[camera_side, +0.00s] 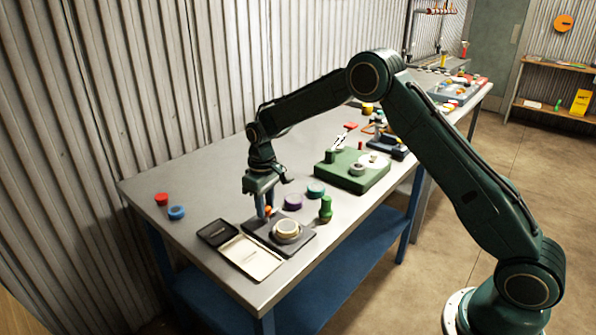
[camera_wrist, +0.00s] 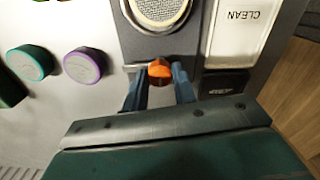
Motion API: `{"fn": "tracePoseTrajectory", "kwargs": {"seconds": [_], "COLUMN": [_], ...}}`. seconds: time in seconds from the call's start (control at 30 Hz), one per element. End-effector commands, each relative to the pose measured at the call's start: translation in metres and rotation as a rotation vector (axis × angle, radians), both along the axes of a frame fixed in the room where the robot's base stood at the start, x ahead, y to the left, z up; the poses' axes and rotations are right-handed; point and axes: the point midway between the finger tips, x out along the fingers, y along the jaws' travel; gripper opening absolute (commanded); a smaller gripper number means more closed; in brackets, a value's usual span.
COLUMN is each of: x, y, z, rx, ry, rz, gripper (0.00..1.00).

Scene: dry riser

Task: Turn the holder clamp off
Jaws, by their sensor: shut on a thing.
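The holder is a dark grey base plate (camera_side: 264,236) near the front left end of the bench. It carries a round, pale-rimmed part (camera_side: 287,229), whose mesh face shows at the top of the wrist view (camera_wrist: 158,10). A small orange clamp knob (camera_wrist: 160,72) sits at the holder's edge beside this part. My gripper (camera_wrist: 159,80) is shut on the orange knob, one blue finger on each side. In the side view my gripper (camera_side: 265,211) points down at the holder, and the fingers partly hide the knob. I cannot tell the clamp's setting.
A white CLEAN tray (camera_side: 250,257) and a black tray (camera_side: 216,232) adjoin the holder. A green block (camera_side: 350,172) lies farther back. The left bench is mostly clear.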

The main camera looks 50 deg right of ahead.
Motion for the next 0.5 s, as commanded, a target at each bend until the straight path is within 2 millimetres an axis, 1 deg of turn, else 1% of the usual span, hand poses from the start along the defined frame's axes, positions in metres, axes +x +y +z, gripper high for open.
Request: {"fn": "tracePoseTrajectory", "kwargs": {"seconds": [0.03,0.07,0.1,0.17,0.5], "x": [0.0005,0.0005,0.0005,0.0005,0.0003], "y": [0.0,0.0,0.0,0.0,0.0001], "z": [0.0012,0.0012,0.0012,0.001,0.0012], "rx": [0.0,0.0,0.0,0.0,0.0], "ry": [-0.002,-0.002,-0.002,-0.002,-0.001], "rz": [0.001,0.001,0.001,0.0,-0.001], "gripper": [0.04,0.31,0.39,0.49,0.49]}}
